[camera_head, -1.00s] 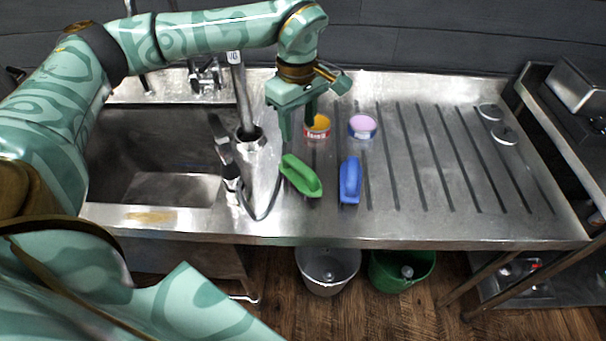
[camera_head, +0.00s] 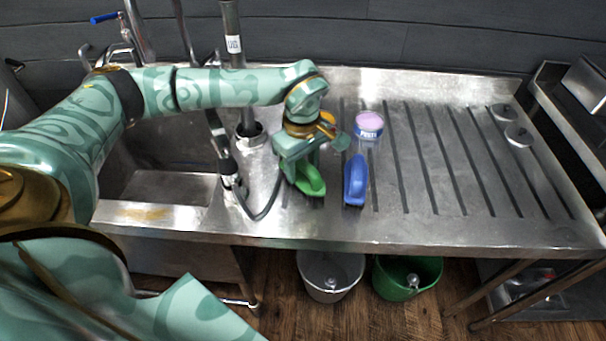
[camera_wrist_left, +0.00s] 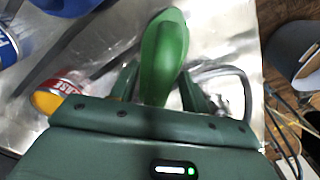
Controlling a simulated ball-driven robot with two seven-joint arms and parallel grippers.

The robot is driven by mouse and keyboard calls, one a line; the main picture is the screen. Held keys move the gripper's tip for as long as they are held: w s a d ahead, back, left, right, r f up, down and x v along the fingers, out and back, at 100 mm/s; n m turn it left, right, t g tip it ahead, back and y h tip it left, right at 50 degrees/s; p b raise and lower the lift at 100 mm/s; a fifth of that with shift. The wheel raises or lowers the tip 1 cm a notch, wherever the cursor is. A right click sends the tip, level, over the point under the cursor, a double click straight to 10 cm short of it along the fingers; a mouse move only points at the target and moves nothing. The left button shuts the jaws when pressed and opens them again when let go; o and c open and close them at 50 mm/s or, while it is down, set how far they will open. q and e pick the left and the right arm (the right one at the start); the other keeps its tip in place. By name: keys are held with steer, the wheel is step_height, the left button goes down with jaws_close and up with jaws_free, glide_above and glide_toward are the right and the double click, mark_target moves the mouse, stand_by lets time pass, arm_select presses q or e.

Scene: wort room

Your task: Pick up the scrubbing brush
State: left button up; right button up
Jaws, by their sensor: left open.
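A green scrubbing brush (camera_head: 312,184) lies on the steel drainboard, partly hidden by my left gripper. A blue brush (camera_head: 355,181) lies to its right. My left gripper (camera_head: 301,174) is open and points down over the green brush. In the left wrist view, the green brush (camera_wrist_left: 165,55) shows between the two spread fingers (camera_wrist_left: 158,88), one on each side. I cannot tell whether either finger touches it. My right gripper is not in view.
A blue-and-white tub with a pink top (camera_head: 369,126) stands behind the blue brush. A yellow-topped can (camera_wrist_left: 47,101) stands close to my gripper. A black hose (camera_head: 262,216) curves left of the green brush. The drainboard's ribbed right side (camera_head: 460,170) is mostly clear.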

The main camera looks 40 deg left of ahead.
mark_target(302, 162)
arm_select(q)
jaws_close()
steer(key=shift+r, duration=0.1)
steer(key=shift+w+r+p, duration=0.1)
steer(key=shift+r+p, duration=0.2)
steer(key=shift+r, duration=0.2)
step_height(302, 162, up, 3)
steer(key=shift+p, duration=0.65)
steer(key=s+d+r+p, duration=0.3)
steer(key=s+d+r, duration=0.3)
steer(key=s+r, duration=0.3)
steer(key=s, duration=0.3)
steer(key=shift+s+d, duration=0.2)
steer(key=shift+s, duration=0.1)
steer(key=c, duration=0.9)
jaws_free()
